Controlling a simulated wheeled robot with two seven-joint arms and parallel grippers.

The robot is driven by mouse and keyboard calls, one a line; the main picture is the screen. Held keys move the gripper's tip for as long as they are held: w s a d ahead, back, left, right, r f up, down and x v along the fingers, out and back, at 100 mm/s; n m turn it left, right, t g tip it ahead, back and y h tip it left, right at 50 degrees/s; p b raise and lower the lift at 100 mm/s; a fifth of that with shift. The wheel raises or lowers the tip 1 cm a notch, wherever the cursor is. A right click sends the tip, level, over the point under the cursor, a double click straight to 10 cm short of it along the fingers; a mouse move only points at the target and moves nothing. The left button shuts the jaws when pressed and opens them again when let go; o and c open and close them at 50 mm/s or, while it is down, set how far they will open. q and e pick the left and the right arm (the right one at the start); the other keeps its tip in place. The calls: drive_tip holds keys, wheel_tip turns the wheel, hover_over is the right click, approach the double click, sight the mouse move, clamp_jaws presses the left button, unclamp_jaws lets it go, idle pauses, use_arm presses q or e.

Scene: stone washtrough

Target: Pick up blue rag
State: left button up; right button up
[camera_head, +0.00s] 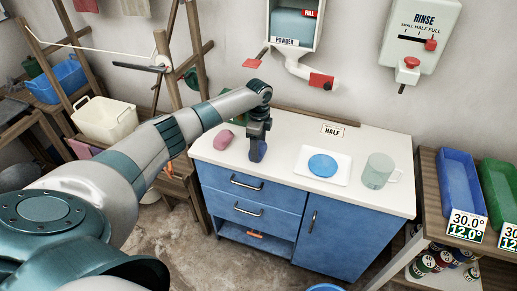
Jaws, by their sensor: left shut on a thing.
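The blue rag (258,151) is a small dark blue bundle at the left part of the white countertop (290,134). My left gripper (258,141) points down from above, shut on the blue rag, and covers its upper part. The rag is at or just above the countertop; I cannot tell if it touches. My right gripper is not in view.
A pink bundle (223,139) lies left of the gripper. To the right are a white tray (304,170) with a blue disc (322,165) and a clear mug (377,171). A powder dispenser (294,27) hangs on the wall behind. Blue (458,189) and green (499,194) bins stand far right.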

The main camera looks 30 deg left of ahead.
sight(260, 145)
use_arm(q)
drive_tip(key=shift+r, duration=0.4)
drive_tip(key=r, duration=0.1)
drive_tip(key=r+b, duration=0.2)
drive_tip(key=shift+w+d+r, duration=0.1)
drive_tip(key=shift+w+d, duration=0.05)
drive_tip(key=shift+d, duration=0.1)
drive_tip(key=w+d+r+b, duration=0.4)
drive_tip(key=d+r, duration=0.3)
drive_tip(key=d, duration=0.3)
drive_tip(key=shift+d, duration=0.15)
drive_tip(key=shift+w, duration=0.1)
drive_tip(key=shift+d+f, duration=0.1)
drive_tip(key=shift+f, duration=0.05)
